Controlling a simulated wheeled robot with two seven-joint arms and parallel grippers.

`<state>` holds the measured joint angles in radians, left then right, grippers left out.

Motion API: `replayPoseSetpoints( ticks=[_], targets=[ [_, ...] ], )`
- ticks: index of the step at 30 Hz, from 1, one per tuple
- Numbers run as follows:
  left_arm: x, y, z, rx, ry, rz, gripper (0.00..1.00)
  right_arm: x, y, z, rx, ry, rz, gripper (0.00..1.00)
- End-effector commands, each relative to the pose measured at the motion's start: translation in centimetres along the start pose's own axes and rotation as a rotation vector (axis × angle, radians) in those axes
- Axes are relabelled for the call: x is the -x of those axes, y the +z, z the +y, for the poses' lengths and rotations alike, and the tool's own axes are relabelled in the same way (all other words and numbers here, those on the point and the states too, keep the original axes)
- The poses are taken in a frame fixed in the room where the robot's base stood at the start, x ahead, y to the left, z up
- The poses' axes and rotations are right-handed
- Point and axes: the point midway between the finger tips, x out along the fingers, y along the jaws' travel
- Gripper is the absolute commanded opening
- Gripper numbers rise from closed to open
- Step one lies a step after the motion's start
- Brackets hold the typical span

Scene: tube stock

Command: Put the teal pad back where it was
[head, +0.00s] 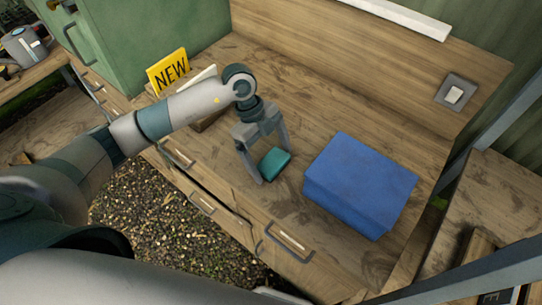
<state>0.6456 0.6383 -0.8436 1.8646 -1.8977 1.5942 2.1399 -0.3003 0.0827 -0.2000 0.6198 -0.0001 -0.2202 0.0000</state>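The teal pad (275,163) is a small rounded block at the middle of the wooden worktop, left of the blue box. My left gripper (272,166) points down over it with its two fingers far apart, one on each side of the pad. The pad fills most of the gap between the fingertips. I cannot tell whether the fingers press on it, or whether it rests on the wood or hangs just above it. My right gripper is not in view.
A large blue box (360,185) stands to the right on the worktop (330,110). A yellow NEW sign (168,71) and a green cabinet (140,40) stand at the left. A wall switch (455,95) is at the right. Bare wood lies behind the pad.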

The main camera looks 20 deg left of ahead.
Motion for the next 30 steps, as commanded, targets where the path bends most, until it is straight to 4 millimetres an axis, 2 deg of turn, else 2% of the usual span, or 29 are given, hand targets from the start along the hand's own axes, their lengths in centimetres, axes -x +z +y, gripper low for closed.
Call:
replayPoseSetpoints(
  ticks=[6, 11, 17, 24, 30],
  targets=[
    [0.4, -0.2, 0.0, 0.000, -0.001, 0.000, 0.92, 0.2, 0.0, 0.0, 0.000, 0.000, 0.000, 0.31],
    [1.5, 0.0, -0.1, -0.002, -0.003, -0.001, 0.92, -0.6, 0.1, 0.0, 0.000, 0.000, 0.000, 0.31],
    [4.5, 0.1, -0.1, -0.002, -0.005, -0.002, 0.92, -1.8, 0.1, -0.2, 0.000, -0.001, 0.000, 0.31],
    [8.8, 0.0, -0.1, -0.002, -0.004, -0.002, 0.92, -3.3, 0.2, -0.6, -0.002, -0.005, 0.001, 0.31],
    [11.4, 0.0, -0.1, 0.000, -0.002, -0.001, 0.92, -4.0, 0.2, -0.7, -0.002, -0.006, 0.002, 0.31]
  ],
)
